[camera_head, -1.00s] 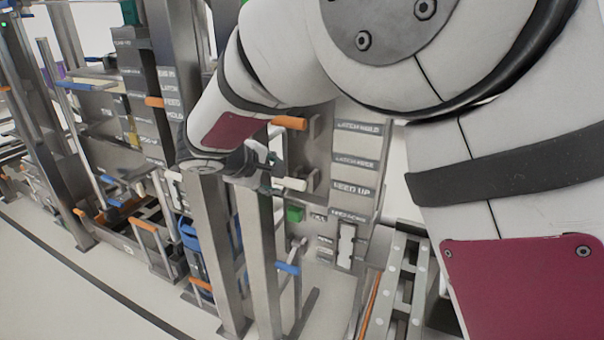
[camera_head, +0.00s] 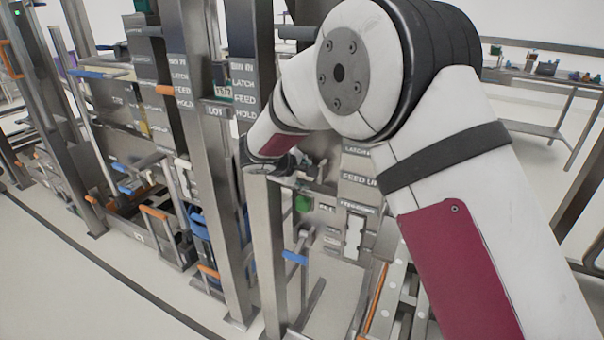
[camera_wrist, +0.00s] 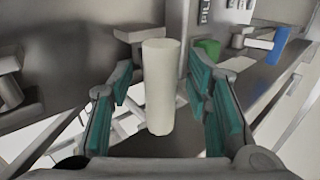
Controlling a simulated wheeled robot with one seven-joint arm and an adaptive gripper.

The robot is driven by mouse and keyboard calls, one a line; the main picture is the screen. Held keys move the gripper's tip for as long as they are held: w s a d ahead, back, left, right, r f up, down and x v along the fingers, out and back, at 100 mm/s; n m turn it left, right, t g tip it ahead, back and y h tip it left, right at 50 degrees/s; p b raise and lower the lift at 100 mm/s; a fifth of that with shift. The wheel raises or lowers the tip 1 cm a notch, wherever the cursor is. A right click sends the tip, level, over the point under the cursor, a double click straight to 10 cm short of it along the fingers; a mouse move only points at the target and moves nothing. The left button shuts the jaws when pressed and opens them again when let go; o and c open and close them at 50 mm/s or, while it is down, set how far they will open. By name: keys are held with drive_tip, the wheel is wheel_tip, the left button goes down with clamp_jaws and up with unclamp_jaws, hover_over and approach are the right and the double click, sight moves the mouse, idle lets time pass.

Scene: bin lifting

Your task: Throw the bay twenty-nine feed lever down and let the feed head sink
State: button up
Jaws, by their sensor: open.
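A white, round lever handle (camera_wrist: 160,90) stands upright in the middle of the wrist view. My gripper (camera_wrist: 160,75) is open, with a teal-padded finger on each side of the handle. Gaps show between the pads and the handle, so I cannot see any grip. In the head view my gripper (camera_head: 303,172) is small and partly hidden behind my arm and a steel post, in front of a grey panel (camera_head: 357,192) labelled "FEED UP". The handle cannot be made out there. I cannot read a bay number or identify the feed head.
A green block (camera_head: 302,203) sits just below my gripper; it also shows in the wrist view (camera_wrist: 208,48). A steel post (camera_head: 268,260) stands close in front. A blue handle (camera_head: 294,257) is lower down. Open floor (camera_head: 90,290) lies at the front left.

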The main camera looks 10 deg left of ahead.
clamp_jaws()
